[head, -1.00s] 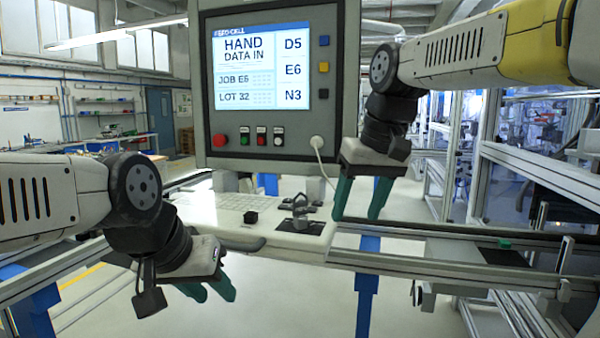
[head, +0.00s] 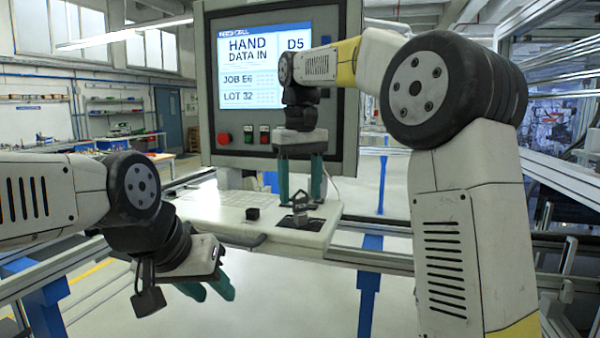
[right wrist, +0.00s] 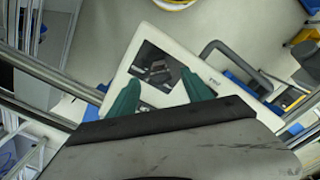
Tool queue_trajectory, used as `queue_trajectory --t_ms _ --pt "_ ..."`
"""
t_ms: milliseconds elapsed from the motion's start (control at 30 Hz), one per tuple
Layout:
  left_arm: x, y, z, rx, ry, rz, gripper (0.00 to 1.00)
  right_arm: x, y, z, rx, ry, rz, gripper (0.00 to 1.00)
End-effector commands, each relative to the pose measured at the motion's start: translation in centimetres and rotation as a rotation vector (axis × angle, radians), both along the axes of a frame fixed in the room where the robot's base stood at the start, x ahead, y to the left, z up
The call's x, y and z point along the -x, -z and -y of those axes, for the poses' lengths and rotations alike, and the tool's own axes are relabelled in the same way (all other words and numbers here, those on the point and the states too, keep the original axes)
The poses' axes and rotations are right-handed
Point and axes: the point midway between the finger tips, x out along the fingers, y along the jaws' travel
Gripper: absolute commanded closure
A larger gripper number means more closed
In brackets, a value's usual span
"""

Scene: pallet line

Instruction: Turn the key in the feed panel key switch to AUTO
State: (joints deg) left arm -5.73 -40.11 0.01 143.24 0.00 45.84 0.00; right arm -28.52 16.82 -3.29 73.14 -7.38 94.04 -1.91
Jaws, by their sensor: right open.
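The key switch with its key (head: 300,207) stands on a dark plate at the right end of the white feed panel (head: 215,208). It also shows in the right wrist view (right wrist: 157,70), where the key's exact angle is too small to read. My right gripper (head: 301,196) is open and points down, with its green fingers above and around the key switch; I cannot tell whether they touch it. In the right wrist view the right gripper's fingers (right wrist: 160,92) are spread apart with the switch plate beyond them. My left gripper (head: 212,292) hangs low at the left, away from the panel, its fingers apart.
A screen (head: 265,70) above the panel reads HAND DATA IN. Below it are a red button (head: 223,138) and other buttons. A small black knob (head: 253,213) sits left of the switch. Metal rails flank the panel.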

Motion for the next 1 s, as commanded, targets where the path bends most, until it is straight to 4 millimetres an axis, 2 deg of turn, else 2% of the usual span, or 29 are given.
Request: queue_trajectory --t_ms 200,533,567,833,867,1000 --pt "0.0 0.0 0.0 0.000 0.000 0.000 0.64 0.0 2.3 0.0 0.000 0.000 0.000 0.42" --pt "0.0 0.0 0.0 0.000 0.000 0.000 0.64 0.0 2.8 0.0 -0.001 0.000 0.000 0.42" --pt "0.0 0.0 0.0 0.000 0.000 0.000 0.64 0.0 2.8 0.0 -0.001 0.000 0.000 0.44" --pt "0.0 0.0 0.0 0.000 0.000 0.000 0.64 0.0 2.8 0.0 -0.001 0.000 0.000 0.97" --pt "0.0 0.0 0.0 0.000 0.000 0.000 0.64 0.0 2.8 0.0 -0.001 0.000 0.000 1.00" --pt "0.0 0.0 0.0 0.000 0.000 0.000 0.64 0.0 2.8 0.0 -0.001 0.033 0.000 1.00"
